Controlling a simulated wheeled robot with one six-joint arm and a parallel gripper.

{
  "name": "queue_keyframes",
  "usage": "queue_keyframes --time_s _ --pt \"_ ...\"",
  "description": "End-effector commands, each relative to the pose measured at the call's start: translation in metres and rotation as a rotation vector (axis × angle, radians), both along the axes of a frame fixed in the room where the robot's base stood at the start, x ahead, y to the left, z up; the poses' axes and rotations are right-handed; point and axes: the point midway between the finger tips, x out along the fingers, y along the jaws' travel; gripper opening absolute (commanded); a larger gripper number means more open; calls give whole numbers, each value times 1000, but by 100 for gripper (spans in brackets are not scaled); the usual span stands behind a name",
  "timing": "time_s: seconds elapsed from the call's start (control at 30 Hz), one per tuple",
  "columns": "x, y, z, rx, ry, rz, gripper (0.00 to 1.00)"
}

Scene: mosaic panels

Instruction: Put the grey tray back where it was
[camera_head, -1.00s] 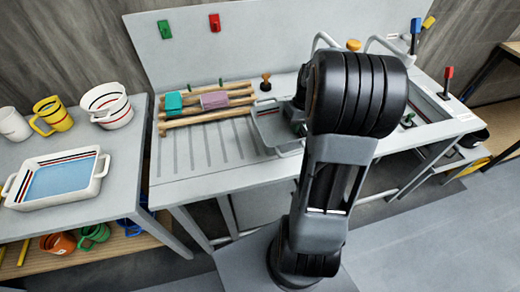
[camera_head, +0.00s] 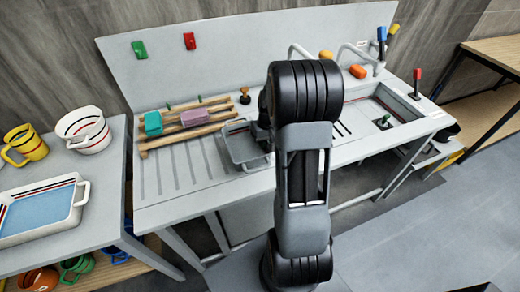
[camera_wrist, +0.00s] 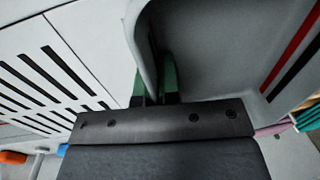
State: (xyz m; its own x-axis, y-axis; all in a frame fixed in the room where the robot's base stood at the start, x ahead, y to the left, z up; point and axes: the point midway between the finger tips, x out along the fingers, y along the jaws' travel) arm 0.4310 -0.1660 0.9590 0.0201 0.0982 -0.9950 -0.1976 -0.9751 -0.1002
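The grey tray (camera_head: 241,148) is at the right end of the ribbed draining area, in front of the wooden rack. In the wrist view, its grey wall (camera_wrist: 215,40) fills the upper middle, with red and black stripes inside. My gripper (camera_wrist: 155,85) has its green-padded fingers on either side of the tray's wall, closed on it. In the head view my arm hides the fingers and part of the tray's right side. I cannot tell whether the tray touches the counter.
A wooden rack (camera_head: 190,124) with a teal and a pink block lies behind the tray on the counter (camera_head: 175,205). A sink (camera_head: 375,115) with taps is to the right. The left table (camera_head: 105,225) holds a white-and-blue tray (camera_head: 40,208), a yellow mug (camera_head: 26,145) and a white bowl (camera_head: 84,130).

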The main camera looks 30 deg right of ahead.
Motion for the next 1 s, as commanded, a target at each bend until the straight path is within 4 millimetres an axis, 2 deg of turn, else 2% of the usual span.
queue_keyframes --time_s 0.23,0.5,0.97,1.0 --pt "8 7 -12 1 1 0 0" --pt "11 9 -43 0 1 0 0" --pt "11 9 -51 0 -1 0 0" --pt "11 9 -51 0 -1 0 5"
